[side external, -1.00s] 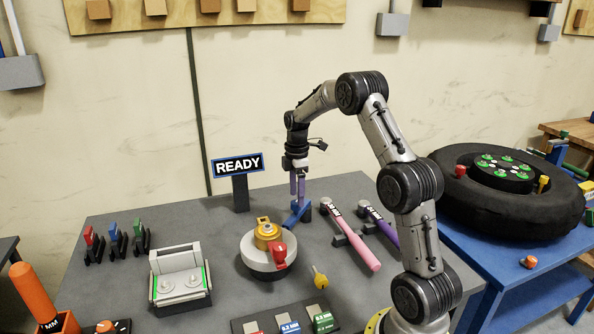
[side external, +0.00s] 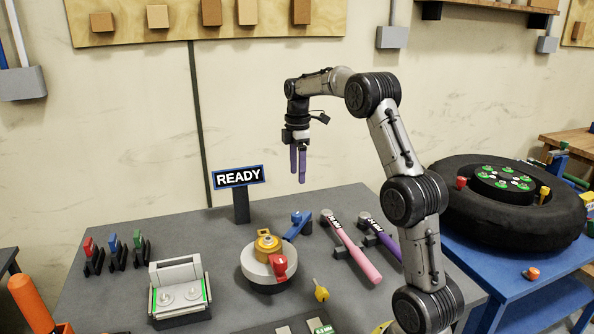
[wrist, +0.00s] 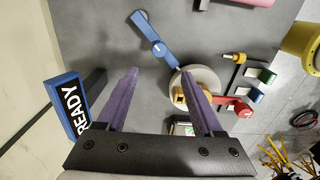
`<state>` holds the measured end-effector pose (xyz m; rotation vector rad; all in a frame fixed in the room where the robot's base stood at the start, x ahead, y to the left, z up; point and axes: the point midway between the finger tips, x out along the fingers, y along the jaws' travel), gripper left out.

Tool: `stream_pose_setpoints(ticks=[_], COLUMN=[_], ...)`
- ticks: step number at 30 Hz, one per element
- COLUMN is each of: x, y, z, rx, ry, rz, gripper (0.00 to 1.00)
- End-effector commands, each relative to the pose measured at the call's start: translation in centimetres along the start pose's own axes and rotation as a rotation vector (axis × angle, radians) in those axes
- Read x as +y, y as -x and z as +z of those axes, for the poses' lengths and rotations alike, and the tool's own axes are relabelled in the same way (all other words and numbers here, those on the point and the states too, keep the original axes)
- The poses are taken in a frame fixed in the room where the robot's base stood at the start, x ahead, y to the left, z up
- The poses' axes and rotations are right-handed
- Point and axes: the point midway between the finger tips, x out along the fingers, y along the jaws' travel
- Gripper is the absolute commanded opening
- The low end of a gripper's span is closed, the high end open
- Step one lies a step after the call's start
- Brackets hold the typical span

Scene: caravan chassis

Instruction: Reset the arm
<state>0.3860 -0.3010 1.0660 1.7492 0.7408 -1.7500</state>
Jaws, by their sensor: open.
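My gripper (side external: 298,163) hangs from my raised arm above the back of the grey table, its purple fingers pointing down and apart, with nothing between them. It is well clear of the table. In the wrist view its two fingers (wrist: 165,85) are spread wide. Below it is a blue handled tool (side external: 297,225), which also shows in the wrist view (wrist: 152,38). It lies by a round grey base (side external: 262,277) that carries a yellow part (side external: 267,243) and a red part (side external: 284,263).
A READY sign (side external: 238,177) stands behind on the table. A pink-handled hammer (side external: 358,255) and a purple-handled one (side external: 380,237) rest to the right. A yellow key (side external: 320,290) lies in front. A tyre (side external: 515,220) sits on a blue table at the right.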

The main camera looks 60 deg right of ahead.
Motion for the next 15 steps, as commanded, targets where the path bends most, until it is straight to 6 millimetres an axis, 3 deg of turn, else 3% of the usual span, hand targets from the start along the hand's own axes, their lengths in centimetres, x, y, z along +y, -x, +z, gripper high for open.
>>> stream_pose_setpoints(ticks=[5,8,11,15], x=[0.0,-0.3,-1.6,-7.2], y=[0.0,1.1,4.5,9.3], z=[-0.2,-1.6,-4.0,-7.9], rx=[0.0,0.003,0.013,0.036], ry=[0.004,0.033,0.087,0.19], rz=[0.0,0.022,0.087,0.166], gripper=[0.69,0.69,0.69,0.69])
